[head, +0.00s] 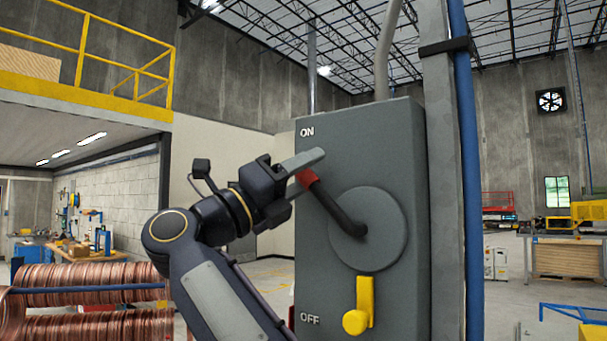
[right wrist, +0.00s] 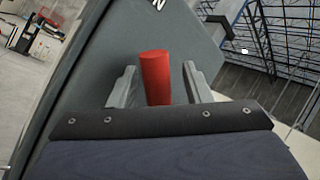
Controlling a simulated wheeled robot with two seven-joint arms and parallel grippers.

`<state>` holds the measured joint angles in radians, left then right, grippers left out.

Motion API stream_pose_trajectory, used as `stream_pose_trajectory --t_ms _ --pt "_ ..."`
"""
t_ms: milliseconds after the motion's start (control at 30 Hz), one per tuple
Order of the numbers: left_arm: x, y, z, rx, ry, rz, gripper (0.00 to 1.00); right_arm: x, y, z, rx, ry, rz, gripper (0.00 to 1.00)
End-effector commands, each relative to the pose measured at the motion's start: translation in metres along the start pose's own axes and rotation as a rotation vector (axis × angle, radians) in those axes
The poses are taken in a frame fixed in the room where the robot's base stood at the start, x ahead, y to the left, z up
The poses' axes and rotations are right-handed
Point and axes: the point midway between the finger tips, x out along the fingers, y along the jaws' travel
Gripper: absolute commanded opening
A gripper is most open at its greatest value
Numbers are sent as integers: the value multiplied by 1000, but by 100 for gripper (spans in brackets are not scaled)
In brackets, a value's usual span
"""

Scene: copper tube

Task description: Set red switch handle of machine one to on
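The grey switch box (head: 387,130) stands in the middle of the head view, with ON at its upper left and OFF at its lower left. Its dark handle (head: 335,207) runs up and left from a round hub (head: 383,243), and its red end (head: 306,177) is below the ON label. My right gripper (head: 308,165) is at that red end. In the right wrist view the red end (right wrist: 156,76) stands between the two fingers, with a gap visible on each side, so the gripper is open around it. My left gripper is not in view.
A yellow lever (head: 364,300) sticks out low on the box. A grey post and blue pipe (head: 467,160) stand right beside the box. Copper coils (head: 90,290) are at the lower left. Open floor lies behind.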

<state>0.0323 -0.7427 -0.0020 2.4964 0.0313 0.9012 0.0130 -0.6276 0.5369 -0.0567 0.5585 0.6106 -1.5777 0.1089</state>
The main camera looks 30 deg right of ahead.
Motion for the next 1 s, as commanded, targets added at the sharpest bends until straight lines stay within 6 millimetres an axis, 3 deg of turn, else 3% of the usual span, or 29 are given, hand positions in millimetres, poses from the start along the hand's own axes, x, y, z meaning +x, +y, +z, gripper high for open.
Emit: stream_pose_trajectory --t_ms 267,700,1000 --pt "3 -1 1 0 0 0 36 -8 2 0 -1 -3 2 44" --pt "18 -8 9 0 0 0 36 -73 2 0 0 -2 2 44" --pt "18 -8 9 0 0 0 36 -79 1 0 -1 0 1 44"
